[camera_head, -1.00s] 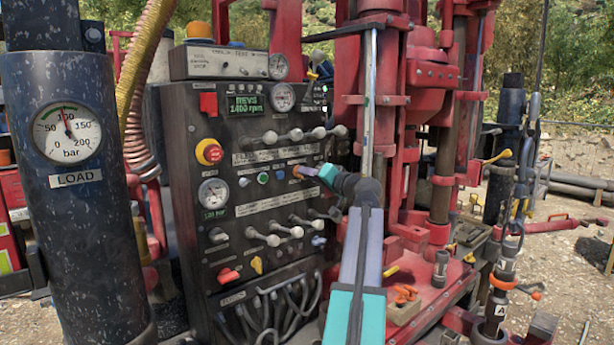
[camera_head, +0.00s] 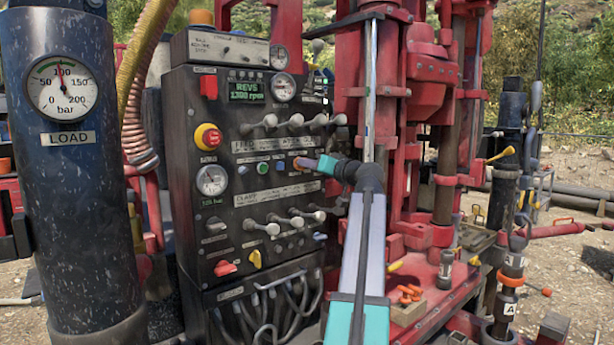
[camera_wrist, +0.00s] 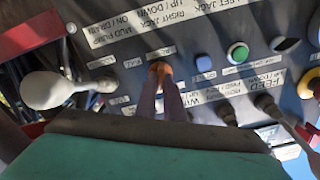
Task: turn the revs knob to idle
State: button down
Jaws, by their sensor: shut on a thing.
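The control panel (camera_head: 205,260) is dark, with rows of levers and buttons. My gripper (camera_head: 301,163) reaches in from the right and is at the panel's middle row. In the wrist view its two slim fingers (camera_wrist: 163,78) are shut on a small orange-brown knob (camera_wrist: 160,67); its label is too blurred to read surely. The fingers hide most of the knob. The green display (camera_head: 247,91) at the panel's top reads REVS and about 1300 rpm.
A green button (camera_wrist: 238,53) and a blue button (camera_wrist: 204,64) sit beside the gripped knob. A white-handled lever (camera_wrist: 48,90) is close on the left. Several levers (camera_head: 292,122) stick out above. The red emergency button (camera_head: 208,137) is left. The red rig (camera_head: 424,95) stands right.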

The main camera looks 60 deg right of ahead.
jog(key=n+b, duration=0.4)
jog(key=b, duration=0.4)
jog(key=shift+w+r, duration=0.1)
jog(key=shift+r, duration=0.1)
jog(key=shift+r+n+b, duration=0.1)
jog(key=shift+n+b, duration=0.3)
jog(key=shift+n, duration=0.1)
jog(key=c, duration=1.9)
grip_release()
jog(key=shift+a, duration=0.1)
jog(key=shift+o, duration=0.2)
jog(key=shift+f, duration=0.2)
